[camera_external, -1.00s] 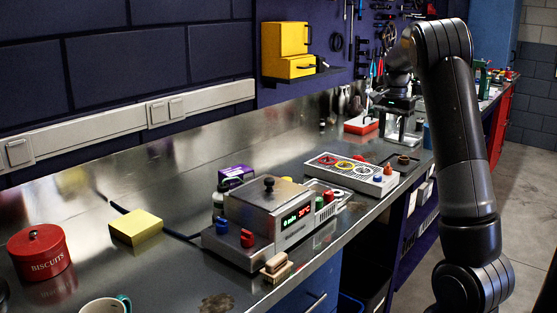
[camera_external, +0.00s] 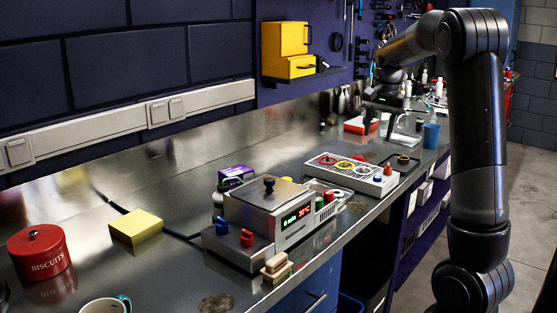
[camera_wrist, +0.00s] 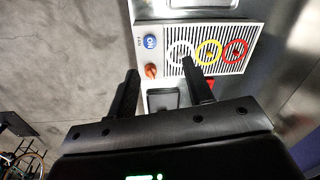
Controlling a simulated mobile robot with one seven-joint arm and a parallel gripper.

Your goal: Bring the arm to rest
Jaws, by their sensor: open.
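My gripper (camera_external: 380,122) hangs over the far part of the metal bench in the external view, beyond the ring panel. In the wrist view its two dark fingers (camera_wrist: 162,92) are spread apart with nothing held between them. The arm is raised and bent, with its elbow high at the upper right. The panel with white, yellow and red rings (camera_wrist: 208,50) shows ahead of the fingers in the wrist view. It also lies on the bench in the external view (camera_external: 342,178).
On the bench (camera_external: 160,220) stand a heater box with a red display (camera_external: 262,205), a yellow block (camera_external: 136,227), a red biscuit tin (camera_external: 40,254) and a mug (camera_external: 104,306). A blue cup (camera_external: 431,135) stands near my gripper. Open floor (camera_external: 525,200) lies right of the bench.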

